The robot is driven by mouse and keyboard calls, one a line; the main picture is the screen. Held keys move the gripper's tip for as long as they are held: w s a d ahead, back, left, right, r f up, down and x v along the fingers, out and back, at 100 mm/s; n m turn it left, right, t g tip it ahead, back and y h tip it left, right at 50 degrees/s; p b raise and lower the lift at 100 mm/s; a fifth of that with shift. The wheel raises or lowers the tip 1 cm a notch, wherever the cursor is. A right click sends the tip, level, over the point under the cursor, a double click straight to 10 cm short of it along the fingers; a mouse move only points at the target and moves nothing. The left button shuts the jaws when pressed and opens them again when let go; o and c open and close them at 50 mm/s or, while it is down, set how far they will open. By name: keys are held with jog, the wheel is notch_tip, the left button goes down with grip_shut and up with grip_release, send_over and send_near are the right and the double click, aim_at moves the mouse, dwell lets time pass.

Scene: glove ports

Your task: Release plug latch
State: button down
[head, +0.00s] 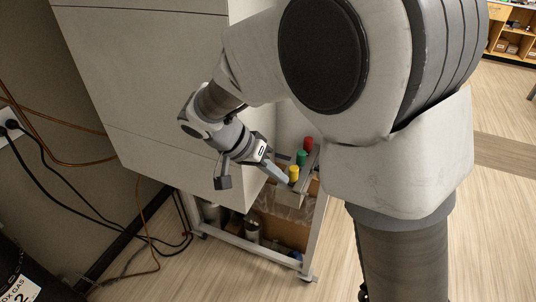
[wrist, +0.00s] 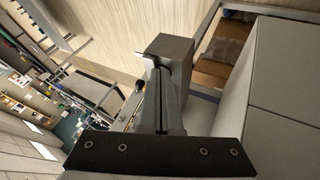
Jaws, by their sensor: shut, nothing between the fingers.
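My gripper (head: 278,174) is in the middle of the head view, beside the white cabinet, with its fingers pointing right and down toward a yellow cap (head: 293,173). I cannot tell whether it touches the cap. In the wrist view my gripper (wrist: 165,75) has its fingers together with nothing between them. A plug latch cannot be made out in either view. Black plugs (head: 11,125) sit in a wall outlet at the far left of the head view, well away from my gripper.
A green cap (head: 301,157) and a red cap (head: 308,144) stand in line behind the yellow one. The large white cabinet (head: 150,80) is close beside my gripper. A shelf below holds a cardboard box (head: 285,230). Cables hang at left; the floor (head: 500,220) at right is clear.

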aim_at(298, 187)
jog(key=shift+x, duration=0.85)
jog(key=shift+s+d+f+b, duration=0.1)
jog(key=shift+s+d+b, duration=0.1)
jog(key=shift+d+b, duration=0.45)
jog(key=shift+s+d, duration=0.15)
jog(key=shift+d, duration=0.15)
jog(key=shift+r, duration=0.3)
